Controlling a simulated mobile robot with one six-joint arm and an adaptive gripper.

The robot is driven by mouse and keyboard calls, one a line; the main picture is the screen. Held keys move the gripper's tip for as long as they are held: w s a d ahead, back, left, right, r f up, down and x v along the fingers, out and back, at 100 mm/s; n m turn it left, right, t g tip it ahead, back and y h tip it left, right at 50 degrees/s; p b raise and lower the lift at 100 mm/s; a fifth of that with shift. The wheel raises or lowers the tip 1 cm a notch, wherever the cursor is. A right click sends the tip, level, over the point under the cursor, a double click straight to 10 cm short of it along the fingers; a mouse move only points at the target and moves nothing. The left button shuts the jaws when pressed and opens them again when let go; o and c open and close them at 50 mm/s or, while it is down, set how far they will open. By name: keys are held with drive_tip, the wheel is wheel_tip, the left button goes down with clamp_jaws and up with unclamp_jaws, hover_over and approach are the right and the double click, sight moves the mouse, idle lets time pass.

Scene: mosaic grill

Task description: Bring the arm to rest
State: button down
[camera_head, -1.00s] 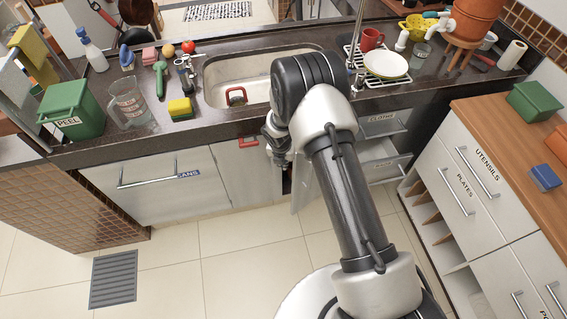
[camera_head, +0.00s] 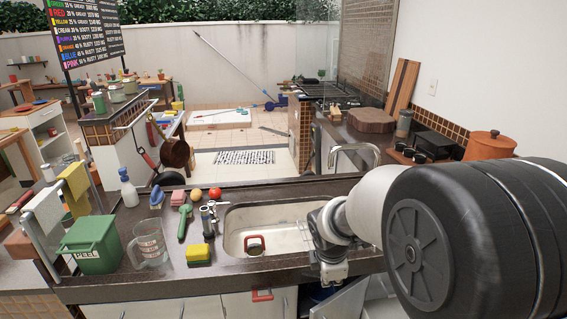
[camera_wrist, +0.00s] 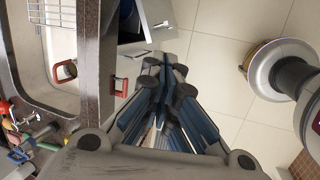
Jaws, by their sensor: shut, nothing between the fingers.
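My arm fills the lower right of the head view, with its large dark joint close to the camera. My gripper (camera_head: 332,272) hangs near the front edge of the counter, right of the sink (camera_head: 290,218), with its lower end partly cut off from clear view. In the wrist view my gripper (camera_wrist: 166,68) has its blue-grey fingers together, empty, over the cabinet fronts and the tiled floor (camera_wrist: 225,60).
A red-framed item (camera_head: 254,245) sits in the sink. Another red piece (camera_head: 262,295) is at the cabinet front, also close left of my fingers in the wrist view (camera_wrist: 121,87). A green bin (camera_head: 92,245), jug (camera_head: 149,246) and sponge (camera_head: 199,255) stand on the counter.

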drive_tip(key=s+r+m, duration=0.4)
drive_tip(key=s+m, duration=0.2)
drive_tip(key=s, duration=0.3)
drive_tip(key=s+d+r+m+y, duration=0.1)
drive_tip(key=s+r+m, duration=0.4)
drive_tip(key=s, duration=0.4)
drive_tip(key=s+d+r+m+t, duration=0.1)
drive_tip(key=s+r+m, duration=0.3)
drive_tip(key=s+m, duration=0.3)
drive_tip(key=s, duration=0.2)
drive_tip(key=shift+s+d+r+m, duration=0.2)
drive_tip(key=shift+s+m, duration=0.1)
drive_tip(key=shift+s, duration=0.05)
